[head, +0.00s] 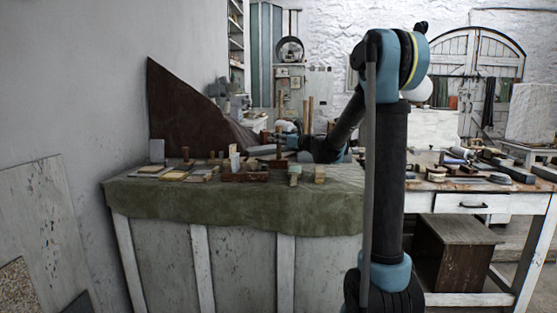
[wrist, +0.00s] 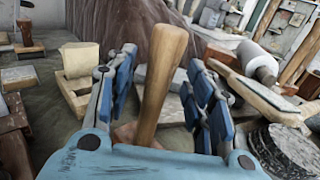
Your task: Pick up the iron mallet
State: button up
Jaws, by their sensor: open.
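In the wrist view, a tapered wooden handle (wrist: 163,75) stands up, slightly tilted, between the blue-padded fingers of my gripper (wrist: 162,62). The fingers are spread, with a visible gap on each side of the handle. The handle's lower end and whatever it joins are mostly hidden behind the gripper body, so I cannot tell for sure that it is the iron mallet. In the head view, my gripper (head: 287,129) is low over the far part of the cloth-covered bench (head: 240,209), small and partly hidden among upright wooden handles.
Tools and wooden blocks crowd the bench around my gripper. A pale block in a wooden frame (wrist: 82,62) is to the left in the wrist view; a dark round object (wrist: 285,150) is at lower right. A second table (head: 455,203) holds more tools at right.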

jog(key=shift+w+a, duration=0.35)
jog(key=shift+a, duration=0.05)
jog(key=shift+c, duration=0.6)
grip_shut()
jog(key=shift+r, duration=0.15)
